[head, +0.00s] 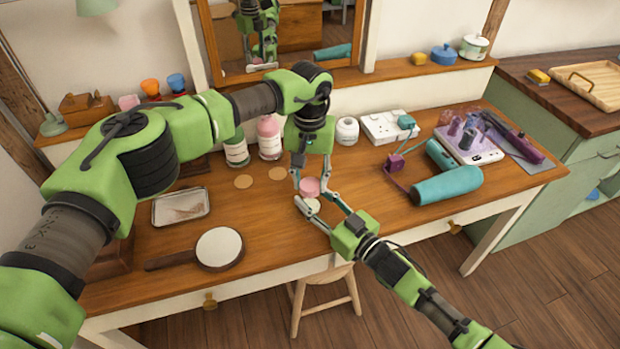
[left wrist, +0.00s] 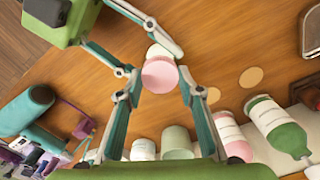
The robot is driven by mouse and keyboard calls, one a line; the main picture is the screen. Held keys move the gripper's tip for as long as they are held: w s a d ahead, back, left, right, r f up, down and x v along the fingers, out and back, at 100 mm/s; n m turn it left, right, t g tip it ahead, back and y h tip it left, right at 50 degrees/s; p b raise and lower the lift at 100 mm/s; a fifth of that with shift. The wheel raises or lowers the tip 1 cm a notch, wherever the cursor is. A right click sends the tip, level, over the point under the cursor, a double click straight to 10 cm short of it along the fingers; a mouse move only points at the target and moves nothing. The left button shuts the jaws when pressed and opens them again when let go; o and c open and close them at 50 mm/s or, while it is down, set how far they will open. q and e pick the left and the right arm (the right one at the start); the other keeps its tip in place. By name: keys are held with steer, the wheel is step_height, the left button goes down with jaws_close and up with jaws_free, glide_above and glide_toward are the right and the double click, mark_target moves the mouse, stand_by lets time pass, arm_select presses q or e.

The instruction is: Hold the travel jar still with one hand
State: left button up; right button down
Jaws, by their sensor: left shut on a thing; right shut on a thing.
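A small jar shows as a pink round part (head: 310,186) above a white round part (head: 313,205) over the wooden vanity top. In the left wrist view the pink part (left wrist: 160,76) lies nearest the camera, with the white part (left wrist: 157,50) behind it. My left gripper (head: 311,190) reaches down from above, its fingertips shut on the pink part. My right gripper (head: 317,207) comes from the front right, its fingers shut on the white part. The fingers hide the jar's sides. I cannot tell whether its base touches the table.
Behind stand a pink bottle (head: 270,140), a green-topped bottle (head: 237,152) and a white jar (head: 347,131). Two flat tan discs (head: 243,181) lie left. A hand mirror (head: 219,248) and a tray (head: 181,207) lie further left. A teal hair dryer (head: 446,185) lies right.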

arm_select(q)
steer(key=m, duration=0.5)
steer(key=o, duration=0.7)
steer(key=shift+r, duration=2.25)
steer(key=shift+c, duration=0.3)
